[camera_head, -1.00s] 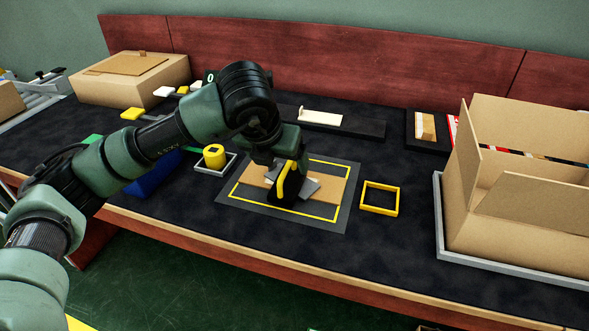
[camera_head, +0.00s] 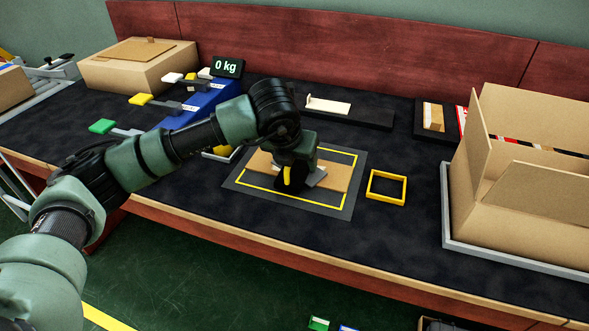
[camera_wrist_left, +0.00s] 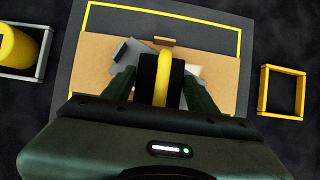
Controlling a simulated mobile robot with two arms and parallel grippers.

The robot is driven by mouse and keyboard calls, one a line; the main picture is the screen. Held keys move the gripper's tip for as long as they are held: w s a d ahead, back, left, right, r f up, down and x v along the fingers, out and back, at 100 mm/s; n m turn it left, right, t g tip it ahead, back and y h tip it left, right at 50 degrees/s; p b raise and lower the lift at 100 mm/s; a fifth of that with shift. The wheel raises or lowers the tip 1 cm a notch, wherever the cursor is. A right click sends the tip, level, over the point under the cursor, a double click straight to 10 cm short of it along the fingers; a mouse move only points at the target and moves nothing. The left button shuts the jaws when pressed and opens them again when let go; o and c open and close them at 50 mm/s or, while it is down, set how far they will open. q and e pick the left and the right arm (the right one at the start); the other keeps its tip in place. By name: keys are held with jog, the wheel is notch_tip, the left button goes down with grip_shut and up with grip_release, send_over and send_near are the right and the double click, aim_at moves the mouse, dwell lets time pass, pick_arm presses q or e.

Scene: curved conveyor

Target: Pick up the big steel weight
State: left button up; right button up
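My left gripper (camera_head: 290,180) is low over a cardboard piece (camera_head: 337,177) on the marked mat (camera_head: 238,182). A yellow cylinder (camera_wrist_left: 14,46) stands in a grey tray (camera_wrist_left: 41,55) to the left. My right gripper is out of view.
A scale display (camera_head: 227,67) reads 0 kg. A yellow frame (camera_head: 387,187) lies right of the mat. An open carton (camera_head: 490,209) stands at right, a closed box (camera_head: 138,67) at back left. Dark tabletop (camera_head: 390,235) is clear at the front.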

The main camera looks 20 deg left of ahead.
pick_arm(q)
grip_shut()
jog(key=shift+w+r, duration=0.1)
jog(key=shift+r, duration=0.1)
jog(key=shift+r, duration=0.1)
